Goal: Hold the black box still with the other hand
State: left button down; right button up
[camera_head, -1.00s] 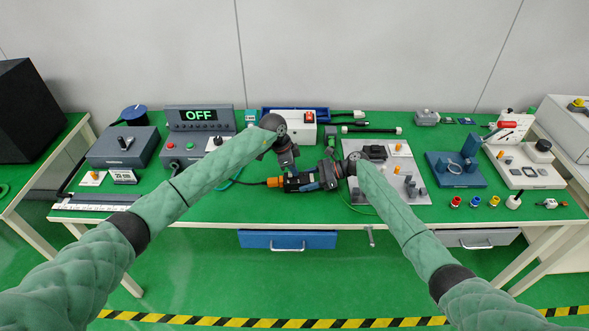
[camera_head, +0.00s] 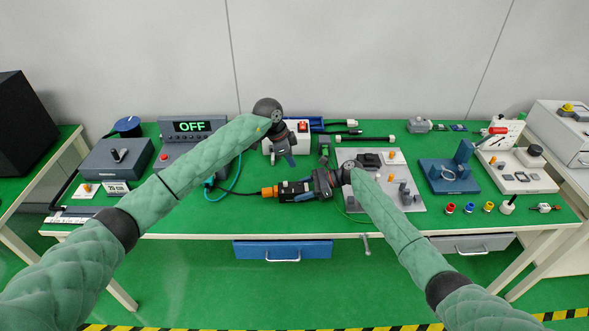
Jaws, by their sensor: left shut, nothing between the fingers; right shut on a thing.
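The black box (camera_head: 291,187) lies near the middle of the green table, with an orange connector (camera_head: 268,192) at its left end and a dark cable running left from it. My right gripper (camera_head: 306,187) comes in from the right and is shut on the black box at its right part; its fingers partly hide the box. My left gripper (camera_head: 291,161) is shut and empty, pointing down above and behind the black box, apart from it. It is in front of a white box with a red switch (camera_head: 303,127).
A grey board with small parts (camera_head: 410,205) lies right of my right gripper. A control panel reading OFF (camera_head: 193,126) stands behind my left arm. Coloured rings (camera_head: 469,208) sit at the right front. A blue drawer (camera_head: 283,250) hangs below the table's front edge.

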pick_arm(q)
jog(key=shift+a+r, duration=0.15)
jog(key=shift+r, duration=0.2)
pick_arm(e)
jog(key=o, duration=1.1)
jog(key=shift+o, duration=0.2)
